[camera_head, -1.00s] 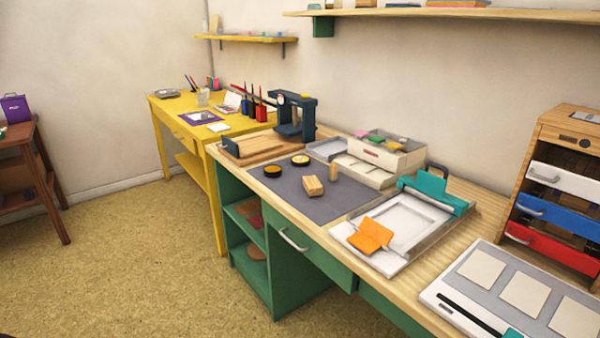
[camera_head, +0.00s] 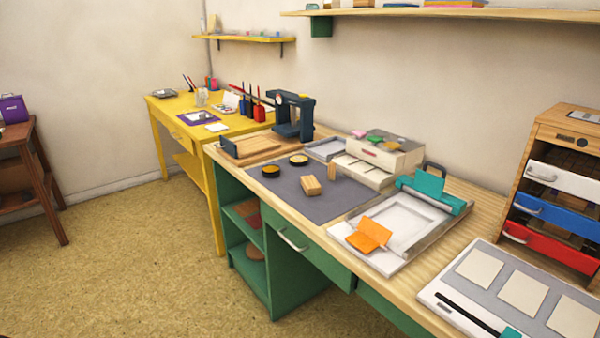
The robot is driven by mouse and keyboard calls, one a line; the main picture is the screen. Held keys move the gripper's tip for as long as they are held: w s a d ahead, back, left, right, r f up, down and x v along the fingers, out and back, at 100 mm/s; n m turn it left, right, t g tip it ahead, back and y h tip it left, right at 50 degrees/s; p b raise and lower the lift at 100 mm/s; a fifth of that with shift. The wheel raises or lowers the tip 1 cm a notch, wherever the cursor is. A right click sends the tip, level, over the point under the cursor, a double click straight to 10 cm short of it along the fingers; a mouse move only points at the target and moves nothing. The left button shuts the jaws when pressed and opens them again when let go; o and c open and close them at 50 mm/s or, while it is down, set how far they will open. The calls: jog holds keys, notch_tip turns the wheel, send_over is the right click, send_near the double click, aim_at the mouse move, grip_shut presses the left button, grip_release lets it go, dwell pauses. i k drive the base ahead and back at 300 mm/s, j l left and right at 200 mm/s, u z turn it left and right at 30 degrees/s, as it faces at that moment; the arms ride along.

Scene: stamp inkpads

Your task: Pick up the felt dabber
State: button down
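I cannot tell for certain which thing is the felt dabber. On the grey mat (camera_head: 316,210) of the near workbench lie a light wooden block (camera_head: 311,186) and, behind it to the right, a small upright wooden piece (camera_head: 333,171). Either might be the dabber; no felt face shows clearly. Two round dark tins with yellowish tops, a left one (camera_head: 271,171) and a right one (camera_head: 299,160), stand at the mat's far end. My gripper is out of view.
A navy press (camera_head: 293,117) and a wooden board (camera_head: 252,147) stand behind the mat. The floor (camera_head: 130,260) at front left is clear.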

aim_at(332, 166)
jog(key=i+z, duration=0.25)
jog(key=i, duration=0.35)
jog(key=i+j+z, duration=0.2)
jog(key=i, duration=0.35)
jog(key=i+j+z, duration=0.25)
jog(key=i, duration=0.3)
jog(key=i+l, duration=0.05)
jog(key=l, duration=0.05)
